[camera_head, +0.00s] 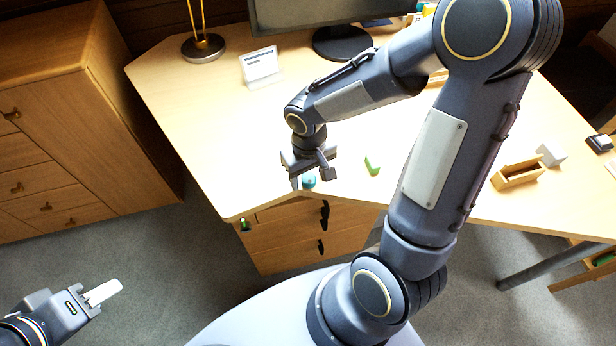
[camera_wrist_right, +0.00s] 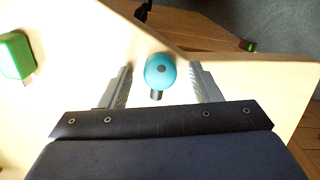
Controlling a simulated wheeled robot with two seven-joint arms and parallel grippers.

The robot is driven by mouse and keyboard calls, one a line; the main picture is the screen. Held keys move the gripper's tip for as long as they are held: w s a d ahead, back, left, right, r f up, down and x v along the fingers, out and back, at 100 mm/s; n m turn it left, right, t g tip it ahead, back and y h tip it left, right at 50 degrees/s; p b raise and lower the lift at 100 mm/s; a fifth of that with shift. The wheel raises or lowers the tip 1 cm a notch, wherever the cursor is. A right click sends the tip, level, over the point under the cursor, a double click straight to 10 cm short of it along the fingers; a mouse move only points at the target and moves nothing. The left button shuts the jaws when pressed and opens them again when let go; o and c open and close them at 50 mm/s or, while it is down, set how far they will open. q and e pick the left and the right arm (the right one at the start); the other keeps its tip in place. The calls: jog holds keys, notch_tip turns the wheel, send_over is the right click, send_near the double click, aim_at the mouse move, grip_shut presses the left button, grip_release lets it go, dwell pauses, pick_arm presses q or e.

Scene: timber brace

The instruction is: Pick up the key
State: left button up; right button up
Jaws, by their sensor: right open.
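The key appears to be the small teal piece with a round head, a dark hole and a short dark shaft; it lies on the desk near its front edge in the head view (camera_head: 309,182). In the right wrist view the key (camera_wrist_right: 160,72) shows between the two fingers, with a gap on each side. My right gripper (camera_head: 311,179) is open and low over the desk at the key. Whether its fingertips touch the desk is unclear. My left gripper (camera_head: 104,292) is far from the desk, at lower left over the floor; its opening is unclear.
A green block with a grey tip (camera_head: 372,163) lies right of the key. A small green thing (camera_head: 245,224) is on the drawer unit below the desk edge. A white card stand (camera_head: 261,66), lamp base (camera_head: 203,48) and monitor stand (camera_head: 342,42) are further back. A wooden holder (camera_head: 517,173) is right.

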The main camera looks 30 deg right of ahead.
jog(key=c, duration=1.1)
jog(key=shift+o, duration=0.2)
jog(key=shift+r, duration=0.15)
